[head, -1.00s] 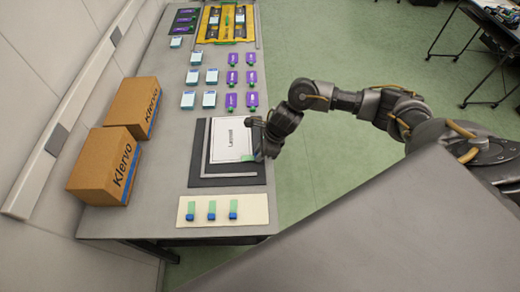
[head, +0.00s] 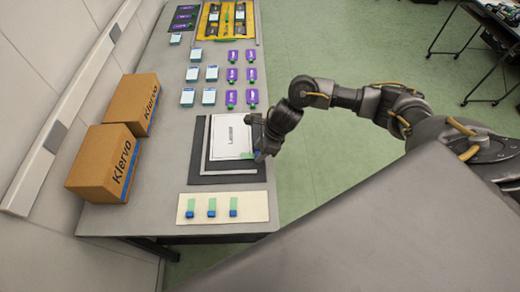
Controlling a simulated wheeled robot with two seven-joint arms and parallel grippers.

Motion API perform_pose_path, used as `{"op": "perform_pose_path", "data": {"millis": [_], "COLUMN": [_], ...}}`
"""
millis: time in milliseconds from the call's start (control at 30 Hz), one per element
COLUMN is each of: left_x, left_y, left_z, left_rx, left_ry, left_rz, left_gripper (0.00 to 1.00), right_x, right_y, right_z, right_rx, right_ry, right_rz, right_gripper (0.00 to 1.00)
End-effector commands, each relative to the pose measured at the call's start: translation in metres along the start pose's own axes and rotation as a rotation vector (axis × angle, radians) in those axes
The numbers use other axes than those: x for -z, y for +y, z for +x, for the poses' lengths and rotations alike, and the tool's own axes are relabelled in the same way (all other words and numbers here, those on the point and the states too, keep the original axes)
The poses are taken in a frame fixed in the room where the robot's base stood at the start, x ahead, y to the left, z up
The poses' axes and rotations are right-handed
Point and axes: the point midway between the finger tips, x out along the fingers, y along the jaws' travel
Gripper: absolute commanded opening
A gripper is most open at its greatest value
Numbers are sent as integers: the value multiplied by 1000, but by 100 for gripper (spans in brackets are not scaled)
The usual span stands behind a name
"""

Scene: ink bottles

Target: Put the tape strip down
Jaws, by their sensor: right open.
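A green tape strip (head: 247,156) shows at the lower right corner of the white printed sheet (head: 229,137), close beside my right gripper. My right gripper (head: 260,154) is at that corner, at the right edge of the stack under the sheet. It is open. Its fingers are small and partly hidden, so I cannot tell whether they touch the strip. Three more green strips with blue ends, one of them the middle strip (head: 211,207), lie in a row on a cream board (head: 255,208). My left gripper is not in view.
The sheet lies on a dark board (head: 197,160) on the grey table (head: 155,190). Two brown Klervo boxes (head: 101,165) stand at the left. Purple items (head: 231,97) and pale blue-and-white boxes (head: 187,97) stand behind the sheet. A yellow tray (head: 208,32) lies farther back.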

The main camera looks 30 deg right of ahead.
Motion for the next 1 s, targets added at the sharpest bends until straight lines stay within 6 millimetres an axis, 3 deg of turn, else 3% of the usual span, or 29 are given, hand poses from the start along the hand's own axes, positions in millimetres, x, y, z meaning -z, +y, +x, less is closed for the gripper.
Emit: {"op": "perform_pose_path", "data": {"millis": [33, 167, 400, 600, 800, 1000], "left_x": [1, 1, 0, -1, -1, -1], "left_y": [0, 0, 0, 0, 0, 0], "left_z": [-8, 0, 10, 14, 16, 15], "left_rx": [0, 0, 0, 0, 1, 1], "left_ry": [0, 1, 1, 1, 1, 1], "left_rz": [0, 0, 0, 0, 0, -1], "left_gripper": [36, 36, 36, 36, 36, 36], "right_x": [-3, -2, -1, -2, -1, -2], "right_y": [0, -2, -2, -1, 0, 0], "right_z": [-7, -24, -77, -109, -122, -124], "right_rx": [0, 4, 5, 3, 1, 0], "right_ry": [0, -3, -3, -2, 0, 0], "right_rz": [0, -3, -3, -2, 0, 1], "right_gripper": [40, 40, 40, 40, 40, 40]}}
